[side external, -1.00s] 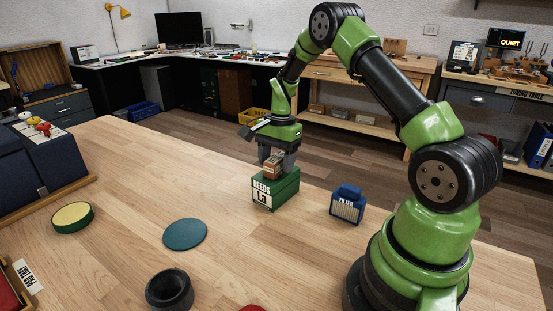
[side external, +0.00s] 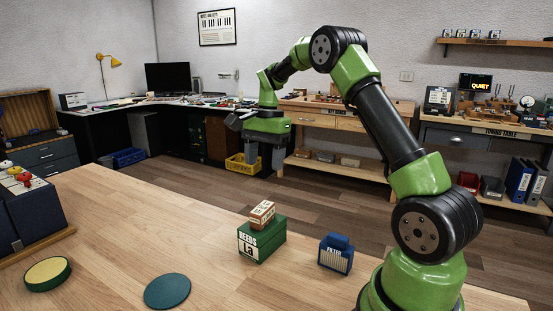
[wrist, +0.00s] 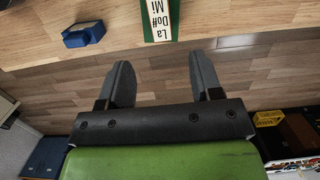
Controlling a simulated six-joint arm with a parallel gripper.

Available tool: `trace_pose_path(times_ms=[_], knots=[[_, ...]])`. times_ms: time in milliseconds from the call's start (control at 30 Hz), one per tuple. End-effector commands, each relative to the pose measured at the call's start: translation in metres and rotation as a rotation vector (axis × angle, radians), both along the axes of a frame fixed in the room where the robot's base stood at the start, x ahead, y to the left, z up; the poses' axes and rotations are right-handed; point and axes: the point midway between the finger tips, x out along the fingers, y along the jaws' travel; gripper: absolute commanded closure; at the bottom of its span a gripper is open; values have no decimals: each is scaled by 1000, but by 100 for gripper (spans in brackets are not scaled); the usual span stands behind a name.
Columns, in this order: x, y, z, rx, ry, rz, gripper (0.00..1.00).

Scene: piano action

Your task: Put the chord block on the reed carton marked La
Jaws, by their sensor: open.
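The chord block (side external: 262,215), a small wooden block with a printed label, rests on top of the green reed carton (side external: 270,242) marked REEDS La. In the wrist view the block's white face (wrist: 158,18) reads La, Do#, Mi, and a green strip of the carton (wrist: 175,14) shows beside it. My gripper (side external: 265,162) is open and empty, raised well above and apart from the block. Its two spread fingers also show in the wrist view (wrist: 161,75), with only floor between them.
A blue filter box (side external: 335,255) stands right of the carton. A teal disc (side external: 167,291) and a round yellow-topped green pad (side external: 47,273) lie to the left on the wooden table (side external: 120,235). A dark blue case (side external: 30,212) stands at the left edge.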

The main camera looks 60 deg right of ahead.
Motion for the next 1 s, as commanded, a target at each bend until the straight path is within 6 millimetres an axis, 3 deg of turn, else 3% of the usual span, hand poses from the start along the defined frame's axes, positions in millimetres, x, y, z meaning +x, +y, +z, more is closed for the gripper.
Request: trace_pose_path(times_ms=[167,300,433,600,700,833,1000], knots=[[-11,43,47,-51,-114,188,41],[-39,92,86,-110,-250,412,41],[-76,131,108,-171,-379,615,41],[-130,170,115,-250,-546,858,41],[-156,184,111,-292,-627,969,41],[-177,192,103,-329,-698,1060,41],[-186,196,98,-348,-730,1103,41]])
